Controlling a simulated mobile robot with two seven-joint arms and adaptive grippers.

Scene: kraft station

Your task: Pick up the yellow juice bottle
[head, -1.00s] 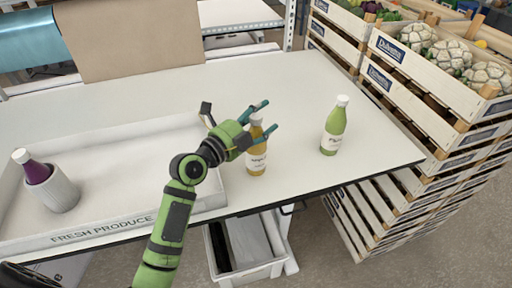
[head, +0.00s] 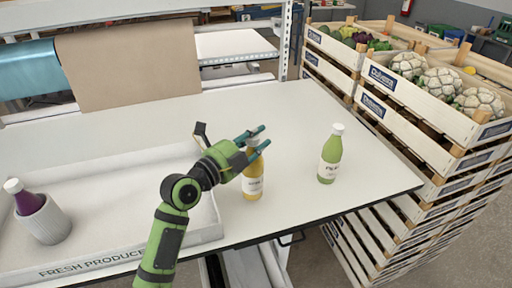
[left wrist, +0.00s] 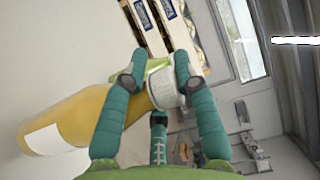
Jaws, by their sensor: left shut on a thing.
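The yellow juice bottle (head: 253,182) with a white label stands upright by the table's front edge, just right of the tray. In the head view I cannot tell whether its base touches the table. My left gripper (head: 262,138) reaches across its top from the left and hides part of the neck and cap. In the left wrist view the fingers (left wrist: 160,78) are closed around the bottle's neck and white cap (left wrist: 163,88), with the yellow body (left wrist: 85,115) to the left. My right gripper is out of view.
A green bottle (head: 329,158) stands to the right on the white table (head: 300,110). The "Fresh Produce" tray (head: 100,263) at left holds a purple bottle (head: 27,200) in a ribbed grey cup (head: 47,221). Stacked crates (head: 420,110) with cauliflower stand beyond the right edge.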

